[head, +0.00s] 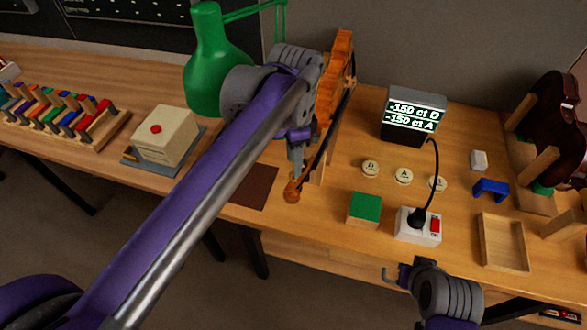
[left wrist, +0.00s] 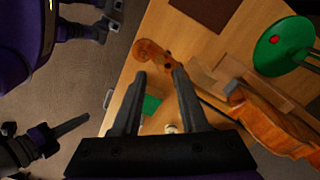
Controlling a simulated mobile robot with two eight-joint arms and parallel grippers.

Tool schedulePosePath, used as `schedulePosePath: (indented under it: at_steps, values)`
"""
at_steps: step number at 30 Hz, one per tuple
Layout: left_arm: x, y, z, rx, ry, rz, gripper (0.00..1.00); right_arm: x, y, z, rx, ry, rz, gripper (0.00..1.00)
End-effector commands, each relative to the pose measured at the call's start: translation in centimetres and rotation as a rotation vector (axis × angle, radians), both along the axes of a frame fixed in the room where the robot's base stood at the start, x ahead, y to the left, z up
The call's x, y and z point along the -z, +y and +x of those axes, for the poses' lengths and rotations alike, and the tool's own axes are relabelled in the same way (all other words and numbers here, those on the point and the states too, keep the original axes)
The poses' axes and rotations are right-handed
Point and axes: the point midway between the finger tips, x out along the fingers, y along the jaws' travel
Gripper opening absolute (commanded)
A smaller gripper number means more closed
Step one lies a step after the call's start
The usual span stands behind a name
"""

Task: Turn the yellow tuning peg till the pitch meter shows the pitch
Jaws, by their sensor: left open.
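The orange-brown violin (head: 331,92) lies in a wooden cradle, its scroll (head: 292,190) toward the front edge of the bench. The scroll also shows in the left wrist view (left wrist: 152,55). The yellow tuning peg cannot be made out in either view. My left gripper (head: 297,172) is open over the pegbox end; in the left wrist view its fingers (left wrist: 158,76) are spread just below the scroll, with nothing seen held. The pitch meter (head: 412,112) reads "-150 ct D" and "-150 ct A". My right gripper (head: 398,274) is at the bench's front, its jaw state unclear.
A green lamp (head: 208,65) stands left of the violin. A cream box with a red button (head: 165,135) is further left. A green-topped block (head: 364,208), a white socket block (head: 418,225) with a cable, and a wooden tray (head: 503,243) lie to the right.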

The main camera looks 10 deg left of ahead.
Motion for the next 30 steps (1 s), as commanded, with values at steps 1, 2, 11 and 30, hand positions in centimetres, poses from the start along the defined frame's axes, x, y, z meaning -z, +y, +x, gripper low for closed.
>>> schedulePosePath:
  at_steps: [1, 2, 11, 30]
  values:
    - [1.0, 0.0, 0.0, 0.0, 0.0, 0.0, 0.43, 0.1, 0.0, 0.0, 0.0, 0.001, 0.0, 0.0]
    - [1.5, 0.0, 0.0, 0.0, 0.0, 0.0, 0.43, 0.1, 0.0, -0.1, 0.0, 0.001, 0.0, 0.0]
    - [4.3, 0.0, 0.0, -0.001, -0.001, 0.001, 0.43, 0.3, 0.0, -0.1, 0.0, 0.003, 0.0, 0.0]
    - [4.4, 0.0, 0.0, -0.001, -0.001, 0.001, 0.0, 0.3, 0.0, -0.1, 0.0, 0.003, 0.0, 0.0]
